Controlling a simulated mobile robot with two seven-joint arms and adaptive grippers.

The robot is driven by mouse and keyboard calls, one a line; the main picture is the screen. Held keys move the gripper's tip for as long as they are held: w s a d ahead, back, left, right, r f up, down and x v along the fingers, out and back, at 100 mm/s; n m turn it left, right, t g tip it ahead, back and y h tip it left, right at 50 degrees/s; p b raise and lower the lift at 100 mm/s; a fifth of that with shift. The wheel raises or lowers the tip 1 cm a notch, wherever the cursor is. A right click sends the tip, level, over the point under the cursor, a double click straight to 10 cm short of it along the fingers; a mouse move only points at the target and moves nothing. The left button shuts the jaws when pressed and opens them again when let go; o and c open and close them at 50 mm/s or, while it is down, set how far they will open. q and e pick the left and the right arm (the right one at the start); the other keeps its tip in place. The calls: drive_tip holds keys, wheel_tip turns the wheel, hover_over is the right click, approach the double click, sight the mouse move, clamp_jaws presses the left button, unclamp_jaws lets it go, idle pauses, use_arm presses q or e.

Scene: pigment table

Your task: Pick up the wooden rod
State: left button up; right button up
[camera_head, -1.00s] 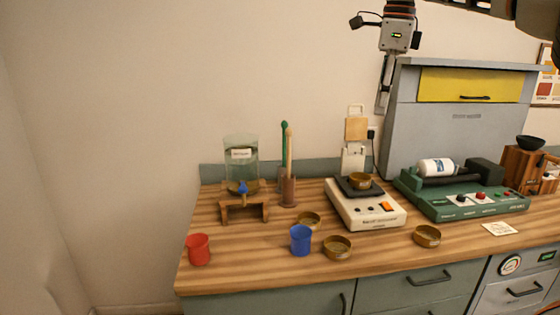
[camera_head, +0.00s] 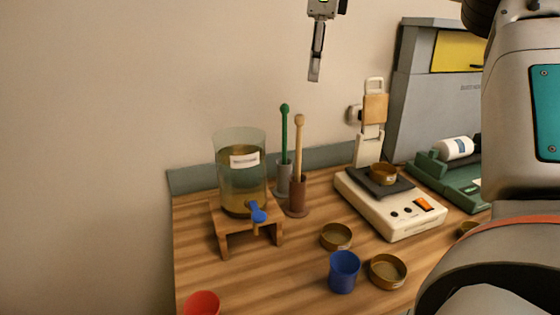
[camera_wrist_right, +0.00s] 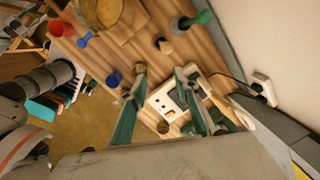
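The wooden rod (camera_head: 299,148) is pale with a round knob and stands upright in a brown holder (camera_head: 297,196). A green rod (camera_head: 285,135) stands just left of it in a grey holder (camera_head: 284,178). My right gripper (camera_head: 315,78) hangs above and slightly right of the wooden rod, clear of it, with its fingers pointing down. In the right wrist view my right gripper (camera_wrist_right: 161,72) is open and empty, and the wooden rod's knob (camera_wrist_right: 165,47) appears beyond the gap between the fingertips. My left gripper is not in view.
A glass water tank (camera_head: 240,180) on a wooden stand is left of the rods. A scale (camera_head: 400,208) with a brass dish is to the right. A blue cup (camera_head: 343,272), a red cup (camera_head: 202,304) and brass dishes are in front. My arm covers the right side.

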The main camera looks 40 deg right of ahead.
wheel_tip(320, 180, down, 6)
drive_tip(key=w+b, duration=0.3)
drive_tip(key=g+b, duration=0.1)
drive_tip(key=b, duration=0.2)
hover_over(299, 143)
drive_tip(key=f, duration=0.7)
drive_tip(key=shift+w+d+f, duration=0.25)
drive_tip(key=shift+f, duration=0.1)
drive_tip(key=shift+s, duration=0.1)
drive_tip(key=shift+f, duration=0.15)
wheel_tip(299, 143, down, 6)
drive_tip(key=shift+f+b, duration=0.1)
drive_tip(key=shift+b, duration=0.65)
drive_tip(key=shift+w+d+f, duration=0.1)
drive_tip(key=shift+w+f, duration=0.1)
drive_tip(key=shift+f, duration=0.3)
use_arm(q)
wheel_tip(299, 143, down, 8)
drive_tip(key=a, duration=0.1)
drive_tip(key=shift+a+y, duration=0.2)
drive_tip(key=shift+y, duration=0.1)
use_arm(e)
drive_tip(key=shift+r, duration=0.1)
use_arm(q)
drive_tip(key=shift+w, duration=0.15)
use_arm(e)
clamp_jaws()
